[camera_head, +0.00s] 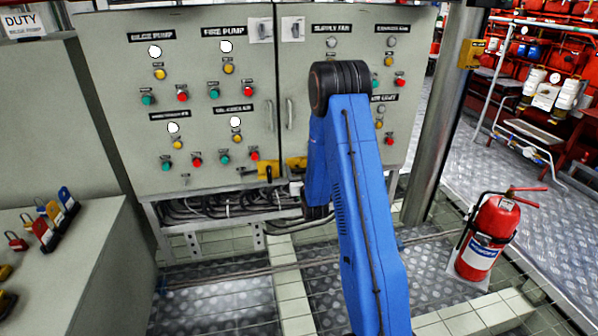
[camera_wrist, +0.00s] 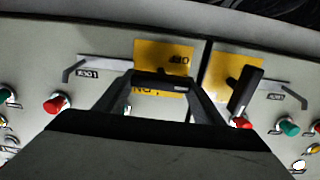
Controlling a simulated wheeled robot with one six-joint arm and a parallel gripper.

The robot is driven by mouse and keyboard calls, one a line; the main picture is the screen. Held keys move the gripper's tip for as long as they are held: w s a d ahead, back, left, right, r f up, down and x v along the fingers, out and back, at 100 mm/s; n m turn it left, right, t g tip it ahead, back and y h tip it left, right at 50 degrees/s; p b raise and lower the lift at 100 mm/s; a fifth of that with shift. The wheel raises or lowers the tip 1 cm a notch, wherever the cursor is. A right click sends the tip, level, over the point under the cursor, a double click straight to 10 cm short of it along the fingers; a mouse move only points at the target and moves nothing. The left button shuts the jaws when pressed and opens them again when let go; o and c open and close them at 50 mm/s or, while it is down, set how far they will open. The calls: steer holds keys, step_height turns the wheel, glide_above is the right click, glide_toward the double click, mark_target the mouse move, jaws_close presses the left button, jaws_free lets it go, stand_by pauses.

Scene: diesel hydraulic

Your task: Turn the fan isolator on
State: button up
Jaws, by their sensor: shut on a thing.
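Two yellow isolator plates sit at the bottom of the grey cabinet doors. The right-door plate (camera_head: 297,162), below the supply fan controls, is partly hidden by my blue arm; I take it for the fan isolator. It also shows in the wrist view (camera_wrist: 147,57), which looks upside down. The left-door isolator plate (camera_head: 263,168) has a black handle (camera_wrist: 245,90) standing free beside my gripper.
Red buttons (camera_wrist: 55,103) and green buttons (camera_wrist: 288,126) flank the plates closely. Door handles (camera_head: 290,113) stand above them. A fire extinguisher (camera_head: 487,237) stands on the floor at right. A grey bench (camera_head: 75,245) with padlocks is at left.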

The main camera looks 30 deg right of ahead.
steer(key=shift+m, duration=0.3)
steer(key=m, duration=0.3)
steer(key=shift+d+m, duration=0.1)
steer(key=shift+m, duration=0.3)
steer(key=m, duration=0.4)
steer(key=shift+s+d+f+m, duration=0.1)
steer(key=shift+d+f+m, duration=0.05)
steer(key=shift+m, duration=0.15)
steer(key=m, duration=0.4)
steer(key=shift+d+f, duration=0.1)
steer(key=shift+f, duration=0.05)
steer(key=m, duration=0.4)
steer(key=shift+f+m, duration=0.15)
steer(key=shift+m, duration=0.15)
steer(key=o, duration=1.1)
steer(key=shift+c, duration=0.2)
